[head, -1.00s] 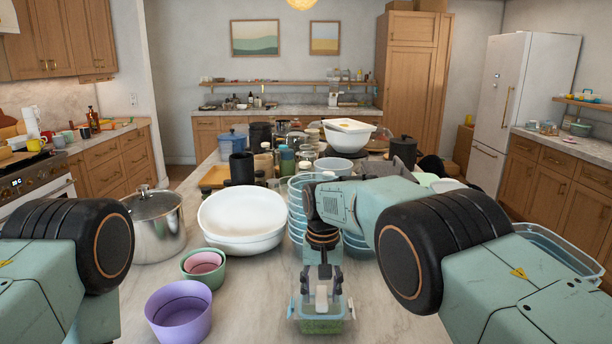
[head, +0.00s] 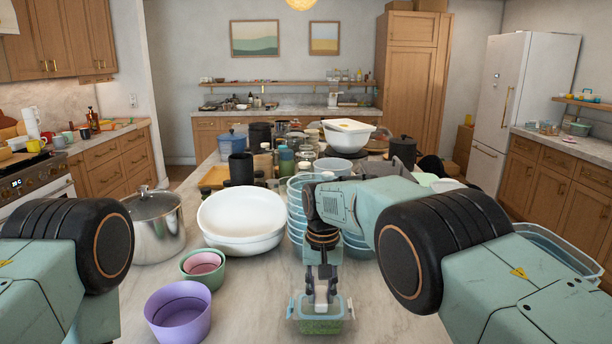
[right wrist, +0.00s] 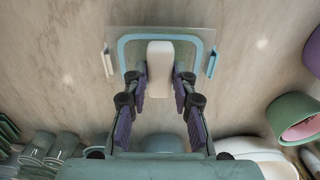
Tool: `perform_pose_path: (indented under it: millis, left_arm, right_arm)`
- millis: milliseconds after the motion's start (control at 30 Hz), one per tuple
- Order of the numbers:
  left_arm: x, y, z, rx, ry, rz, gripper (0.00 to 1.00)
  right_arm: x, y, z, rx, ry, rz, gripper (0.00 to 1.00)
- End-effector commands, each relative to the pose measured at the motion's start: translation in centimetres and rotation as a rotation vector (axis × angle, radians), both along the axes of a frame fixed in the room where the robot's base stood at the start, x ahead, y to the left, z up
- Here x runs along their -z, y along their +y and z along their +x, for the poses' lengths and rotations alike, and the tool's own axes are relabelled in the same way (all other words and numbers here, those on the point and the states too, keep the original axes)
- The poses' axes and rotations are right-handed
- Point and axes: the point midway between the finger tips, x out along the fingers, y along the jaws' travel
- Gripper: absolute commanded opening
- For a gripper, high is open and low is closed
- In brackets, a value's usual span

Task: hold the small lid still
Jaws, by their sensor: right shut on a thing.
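The small lid (right wrist: 205,47) is a clear rectangle with a blue seal and side clips, seen from above in the right wrist view. A white block stands up from its middle like a handle. In the head view the lid is at the top of a small clear box with green contents (head: 320,326); whether it is fully seated I cannot tell. My right gripper (right wrist: 160,82) is shut on the white block, with one finger on each side; the gripper also shows in the head view (head: 322,288). My left gripper is out of view.
A purple bowl (head: 179,330) and a green bowl with a pink one inside (head: 187,268) stand left of the box. Behind are a large white bowl (head: 240,240), a steel pot (head: 155,235) and stacked clear blue containers (head: 296,222). The counter just right of the box is bare.

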Motion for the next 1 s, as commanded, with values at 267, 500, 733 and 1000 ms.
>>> perform_pose_path:
  millis: [267, 500, 733, 1000]
  left_arm:
    - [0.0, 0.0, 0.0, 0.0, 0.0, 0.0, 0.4]
    - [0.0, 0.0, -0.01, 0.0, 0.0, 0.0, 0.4]
    - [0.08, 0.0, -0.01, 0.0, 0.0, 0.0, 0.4]
    - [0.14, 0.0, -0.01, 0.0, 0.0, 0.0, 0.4]
  right_arm:
    - [0.02, -0.01, -0.02, 0.0, 0.001, 0.0, 0.0]
    - [0.01, -0.01, -0.01, 0.0, 0.001, 0.0, 0.0]
    - [0.14, -0.01, -0.02, 0.0, 0.001, 0.0, 0.0]
    - [0.32, -0.02, -0.06, 0.0, 0.002, 0.0, 0.26]
